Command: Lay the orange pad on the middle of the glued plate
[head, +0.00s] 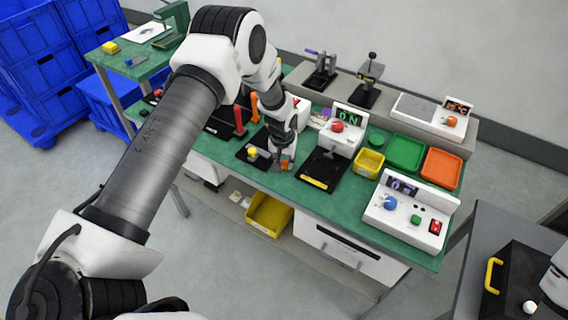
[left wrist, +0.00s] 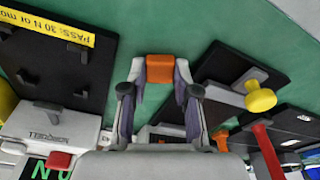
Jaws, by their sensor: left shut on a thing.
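My left gripper (head: 286,162) is low over the green bench, beside a black fixture with a yellow knob. In the left wrist view its two fingers are shut on the orange pad (left wrist: 160,68), one finger on each side. Only a small bit of the pad (head: 284,164) shows in the head view. Green bench top shows around the pad in the wrist view. I cannot clearly identify the glued plate; a small grey piece (left wrist: 251,76) on the black fixture (left wrist: 228,66) shows partly behind the yellow knob (left wrist: 261,99). My right gripper is not seen.
A black-based press with a green display (head: 348,122) stands right of the gripper. Further right are a yellow bin (head: 369,163), green tray (head: 404,152), orange tray (head: 442,168) and control box (head: 408,215). Red-handled clamp (head: 240,122) stands left. The bench front edge is close.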

